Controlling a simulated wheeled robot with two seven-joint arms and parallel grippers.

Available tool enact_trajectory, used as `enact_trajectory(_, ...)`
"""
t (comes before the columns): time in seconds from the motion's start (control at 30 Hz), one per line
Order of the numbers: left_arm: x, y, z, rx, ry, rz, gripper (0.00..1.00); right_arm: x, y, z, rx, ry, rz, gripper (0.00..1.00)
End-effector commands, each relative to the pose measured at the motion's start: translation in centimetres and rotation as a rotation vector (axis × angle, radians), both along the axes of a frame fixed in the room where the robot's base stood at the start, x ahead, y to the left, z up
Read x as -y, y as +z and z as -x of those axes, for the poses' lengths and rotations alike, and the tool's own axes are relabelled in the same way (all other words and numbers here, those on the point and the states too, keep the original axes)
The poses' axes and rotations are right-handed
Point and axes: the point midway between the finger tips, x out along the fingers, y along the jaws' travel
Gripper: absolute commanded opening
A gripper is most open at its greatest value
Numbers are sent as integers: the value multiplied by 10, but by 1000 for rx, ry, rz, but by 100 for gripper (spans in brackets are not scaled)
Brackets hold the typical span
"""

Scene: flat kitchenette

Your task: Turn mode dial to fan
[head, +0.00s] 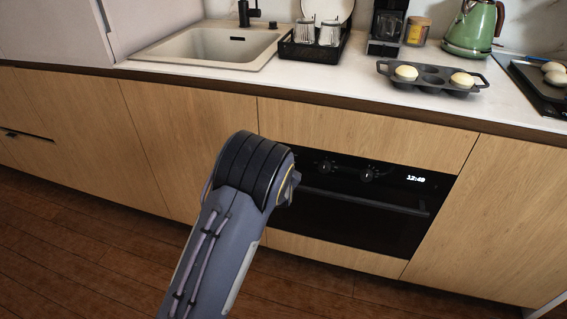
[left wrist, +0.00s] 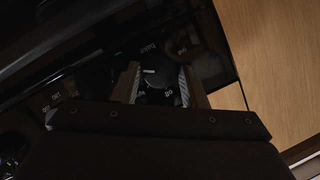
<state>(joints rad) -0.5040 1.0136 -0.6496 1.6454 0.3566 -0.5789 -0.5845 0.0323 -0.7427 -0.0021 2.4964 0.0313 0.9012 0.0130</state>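A black oven (head: 345,215) is built into the wood cabinets under the counter. Two dials show on its panel in the head view, a left one (head: 325,166) and a right one (head: 367,175). My left arm covers the oven's left end and hides its gripper there. In the left wrist view my left gripper (left wrist: 158,82) is open, its two fingers on either side of a round dial (left wrist: 156,80) with a pale pointer mark and small labels around it, one seeming to read "off". Gaps show beside the dial; contact is unclear. My right gripper is not in view.
A long handle (head: 365,201) runs across the oven below the dials. The clock (head: 415,179) reads 12:40. Wood fronts (head: 365,130) surround the oven. On the counter are a sink (head: 205,45), a dish rack (head: 312,50), a muffin tin (head: 432,86) and a green kettle (head: 473,28).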

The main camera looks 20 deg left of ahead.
Motion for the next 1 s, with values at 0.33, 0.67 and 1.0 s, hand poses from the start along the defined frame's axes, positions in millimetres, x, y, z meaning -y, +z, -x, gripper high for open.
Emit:
enact_trajectory(0.33, 0, 0, 0, -1, 0, 0, 55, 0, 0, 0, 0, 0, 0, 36)
enact_trajectory(0.67, 7, 14, 36, -1, 0, 3, 55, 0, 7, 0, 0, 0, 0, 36)
enact_trajectory(1.0, 13, 25, 72, -1, 0, 0, 55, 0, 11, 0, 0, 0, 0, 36)
